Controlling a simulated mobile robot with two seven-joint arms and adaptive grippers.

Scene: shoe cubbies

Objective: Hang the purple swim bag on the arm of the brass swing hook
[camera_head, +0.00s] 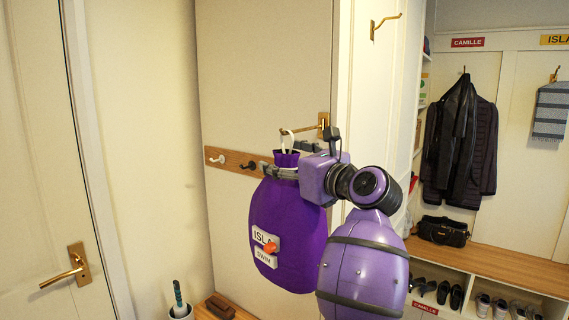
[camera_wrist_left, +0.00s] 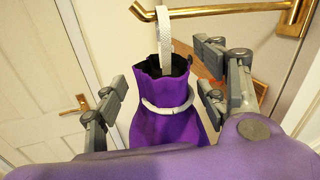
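The purple swim bag (camera_head: 290,220) has "ISLA" and "SWIM" labels and an orange patch. It hangs upright below the arm of the brass swing hook (camera_head: 323,125), which sticks out to the left. The bag's pale loop (camera_head: 287,139) reaches up to the arm. In the left wrist view the loop (camera_wrist_left: 164,30) meets the brass arm (camera_wrist_left: 215,11) near its knobbed end and appears to pass over it. My left gripper (camera_head: 282,170) is at the bag's neck. Its fingers stand on both sides of the neck with gaps, so it looks open. My right gripper is out of view.
A wooden rail (camera_head: 232,160) with a white peg and a dark peg is behind the bag. Another brass hook (camera_head: 385,24) is higher up at right. A door with a brass handle (camera_head: 70,270) is at left. Coats (camera_head: 462,140) and a shoe bench (camera_head: 500,262) are at right.

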